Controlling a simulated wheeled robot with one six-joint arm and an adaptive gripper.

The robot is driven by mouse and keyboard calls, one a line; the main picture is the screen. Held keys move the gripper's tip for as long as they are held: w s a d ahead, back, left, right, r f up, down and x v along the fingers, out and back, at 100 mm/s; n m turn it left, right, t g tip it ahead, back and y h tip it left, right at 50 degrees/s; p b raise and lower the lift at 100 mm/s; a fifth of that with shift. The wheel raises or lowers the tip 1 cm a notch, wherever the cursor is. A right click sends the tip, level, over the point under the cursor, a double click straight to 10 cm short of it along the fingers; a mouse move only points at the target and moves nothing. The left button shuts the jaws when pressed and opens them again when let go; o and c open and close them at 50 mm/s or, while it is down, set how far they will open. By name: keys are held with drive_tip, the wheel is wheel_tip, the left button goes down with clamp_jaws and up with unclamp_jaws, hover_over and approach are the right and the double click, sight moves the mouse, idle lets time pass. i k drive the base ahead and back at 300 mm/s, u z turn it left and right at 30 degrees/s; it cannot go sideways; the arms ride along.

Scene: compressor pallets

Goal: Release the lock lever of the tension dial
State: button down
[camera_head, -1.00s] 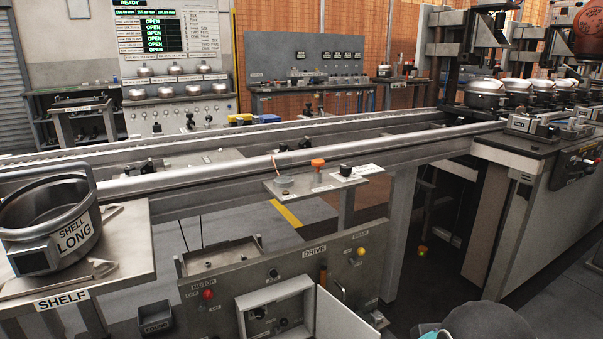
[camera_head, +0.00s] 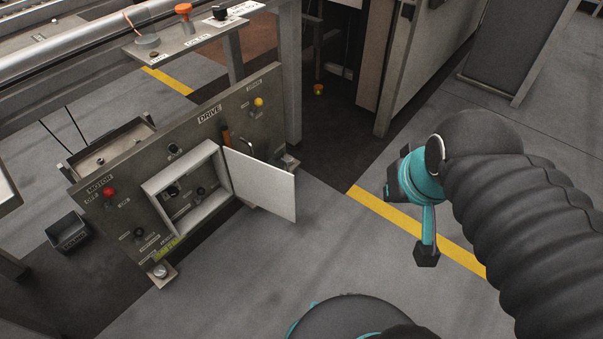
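The drive panel (camera_head: 215,122) stands left of centre, with an open white box (camera_head: 152,190) in its face. The box's white door (camera_head: 262,185) is swung out to the right. Inside are a dark knob (camera_head: 172,191) and another small dark fitting (camera_head: 200,192). I cannot tell which of these is the tension dial or its lock lever; any labels there are too small to read. My arm comes in from the right, its teal and black end well to the right of the box and apart from it.
The panel also carries a red motor button (camera_head: 110,191), a yellow knob (camera_head: 258,102) and an orange-handled lever (camera_head: 227,138). A shelf (camera_head: 190,38) with an orange knob (camera_head: 183,10) stands above. A small dark bin (camera_head: 68,231) is at left. Floor before the panel is clear.

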sight(201, 191)
drive_tip(key=z, duration=0.6)
drive_tip(key=i, duration=2.35)
drive_tip(key=u, duration=3.75)
